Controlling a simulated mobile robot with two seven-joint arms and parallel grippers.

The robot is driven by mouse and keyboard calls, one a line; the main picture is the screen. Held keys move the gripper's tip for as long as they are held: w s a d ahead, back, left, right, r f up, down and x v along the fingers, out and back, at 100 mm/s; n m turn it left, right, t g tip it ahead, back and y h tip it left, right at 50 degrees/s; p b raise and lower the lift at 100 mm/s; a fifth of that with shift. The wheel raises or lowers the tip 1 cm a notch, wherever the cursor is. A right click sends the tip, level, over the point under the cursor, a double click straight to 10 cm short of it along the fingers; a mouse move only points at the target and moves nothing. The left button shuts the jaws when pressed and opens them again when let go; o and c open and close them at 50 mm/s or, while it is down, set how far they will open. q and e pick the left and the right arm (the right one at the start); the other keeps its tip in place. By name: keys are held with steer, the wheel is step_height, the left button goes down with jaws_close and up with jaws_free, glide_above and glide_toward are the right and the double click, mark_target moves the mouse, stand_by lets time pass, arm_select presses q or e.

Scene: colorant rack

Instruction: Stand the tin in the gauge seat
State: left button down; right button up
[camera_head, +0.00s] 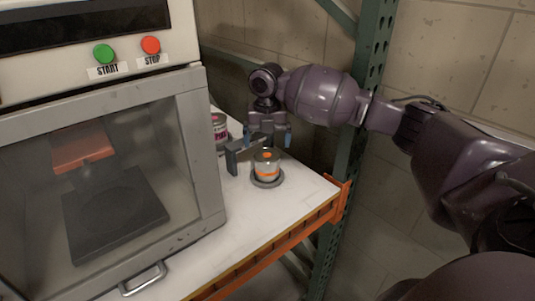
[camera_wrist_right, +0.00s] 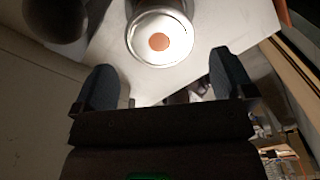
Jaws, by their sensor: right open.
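The tin (camera_head: 267,167), with an orange band and an orange dot on its lid, stands upright on the round grey gauge seat (camera_head: 268,184). In the right wrist view the tin's lid (camera_wrist_right: 159,40) appears beyond the fingertips, with a grey rim around it. A dark gauge bracket (camera_head: 233,161) stands just left of the tin. My right gripper (camera_head: 268,140) is open and empty, behind and slightly above the tin. In the right wrist view both fingers (camera_wrist_right: 162,80) are spread wide, apart from the tin. My left gripper is not in view.
A second tin with a pink label (camera_head: 220,128) stands farther back on the white shelf (camera_head: 215,238). A large machine (camera_head: 200,150) with a glass door fills the left. A green rack post (camera_head: 345,180) rises at the right. The front of the shelf is clear.

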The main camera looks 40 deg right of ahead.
steer(key=shift+r, duration=1.7)
